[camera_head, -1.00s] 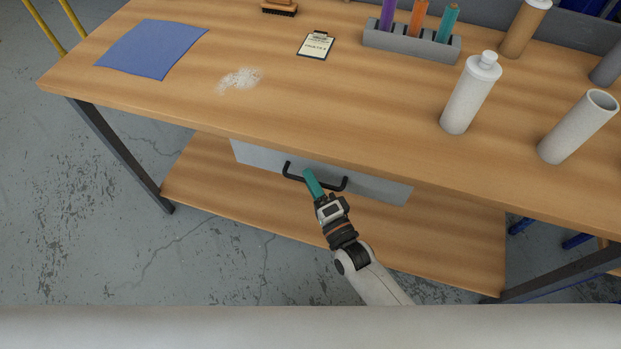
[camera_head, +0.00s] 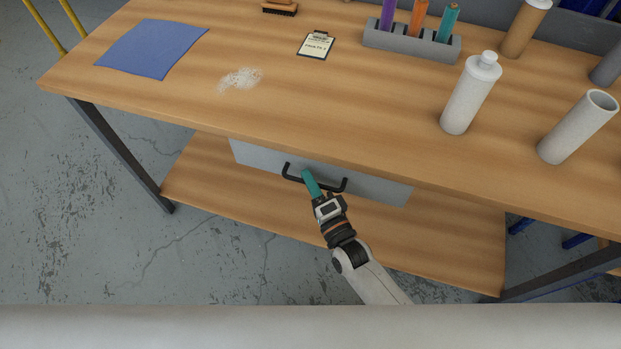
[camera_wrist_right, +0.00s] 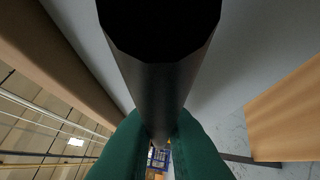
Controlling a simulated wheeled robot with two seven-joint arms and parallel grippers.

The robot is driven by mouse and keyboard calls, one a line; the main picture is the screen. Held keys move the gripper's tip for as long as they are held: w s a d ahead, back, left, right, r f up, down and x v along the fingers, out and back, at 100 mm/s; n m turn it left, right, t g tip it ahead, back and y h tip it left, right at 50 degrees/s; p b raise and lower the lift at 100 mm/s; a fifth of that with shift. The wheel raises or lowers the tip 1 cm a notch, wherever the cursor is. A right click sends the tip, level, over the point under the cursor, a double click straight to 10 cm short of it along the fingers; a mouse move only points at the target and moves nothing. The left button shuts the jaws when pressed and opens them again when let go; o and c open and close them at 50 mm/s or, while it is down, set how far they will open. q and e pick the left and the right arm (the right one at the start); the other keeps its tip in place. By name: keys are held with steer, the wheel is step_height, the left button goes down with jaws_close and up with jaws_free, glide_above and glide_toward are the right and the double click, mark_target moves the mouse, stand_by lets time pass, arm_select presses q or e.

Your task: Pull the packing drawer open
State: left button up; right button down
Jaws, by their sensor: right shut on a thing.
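The packing drawer (camera_head: 380,188) is a grey front under the workbench top, with a black bar handle (camera_head: 330,187) across its middle. The drawer front sits just under the table's front edge. My right gripper (camera_head: 309,177) is at the handle, its teal fingers over the bar left of its middle. In the right wrist view the dark handle bar (camera_wrist_right: 163,90) runs between the two green fingers (camera_wrist_right: 158,150), which are shut on it. The inside of the drawer is hidden by the tabletop. My left gripper is not in view.
The wooden workbench (camera_head: 330,110) holds a blue cloth (camera_head: 152,48), white powder (camera_head: 240,79), a clipboard (camera_head: 316,44), a brush (camera_head: 279,8), a grey rack (camera_head: 410,42) and a white bottle (camera_head: 470,93). A lower shelf (camera_head: 440,240) lies beneath the drawer.

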steer(key=s+a+p, duration=0.1)
steer(key=s+a, duration=0.3)
steer(key=s, duration=0.9)
steer(key=s+a+p, duration=0.1)
steer(key=s+a, duration=0.3)
steer(key=s, duration=0.9)
steer(key=shift+a, duration=0.2)
steer(key=c, duration=1.5)
jaws_free()
